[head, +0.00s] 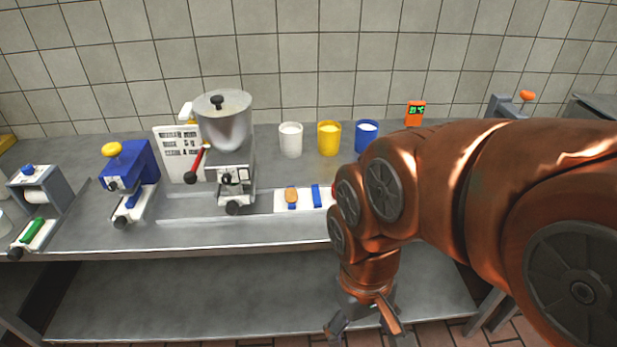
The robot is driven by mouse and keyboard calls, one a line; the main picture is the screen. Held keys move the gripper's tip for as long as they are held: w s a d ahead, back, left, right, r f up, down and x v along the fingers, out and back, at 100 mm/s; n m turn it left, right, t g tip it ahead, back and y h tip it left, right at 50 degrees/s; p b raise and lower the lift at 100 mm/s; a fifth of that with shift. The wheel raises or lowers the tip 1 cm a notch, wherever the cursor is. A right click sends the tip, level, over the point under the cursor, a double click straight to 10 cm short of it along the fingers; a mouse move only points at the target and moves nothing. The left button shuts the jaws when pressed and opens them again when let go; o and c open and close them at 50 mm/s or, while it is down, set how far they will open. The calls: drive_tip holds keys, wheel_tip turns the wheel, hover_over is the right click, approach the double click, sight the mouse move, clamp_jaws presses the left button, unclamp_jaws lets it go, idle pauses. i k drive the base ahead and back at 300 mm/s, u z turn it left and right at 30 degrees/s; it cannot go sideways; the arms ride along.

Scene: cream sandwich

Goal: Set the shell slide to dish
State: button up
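I cannot tell for sure which part is the shell slide. Candidates are the low slides with black knobs: one (127,205) under the blue press with a yellow knob, one (40,232) at the far left with a green block, and a black knob (233,208) below the silver hopper machine. A white strip (303,200) on the counter bears blue bands and a small brown round piece (291,195). Its right end is hidden by my arm. No dish is clearly identifiable. My gripper (363,322) hangs in front of the counter, fingers apart, with nothing visible between them.
The silver hopper machine (226,125) has a red lever. White (290,140), yellow (329,139) and blue (366,136) cups stand behind the white strip. A printed card (178,153) and an orange display (415,112) stand farther back. My arm covers the counter's right part.

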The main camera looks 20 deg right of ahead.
sight(315, 198)
drive_tip(key=z, duration=2.1)
drive_tip(key=k, duration=0.85)
drive_tip(key=u, duration=1.7)
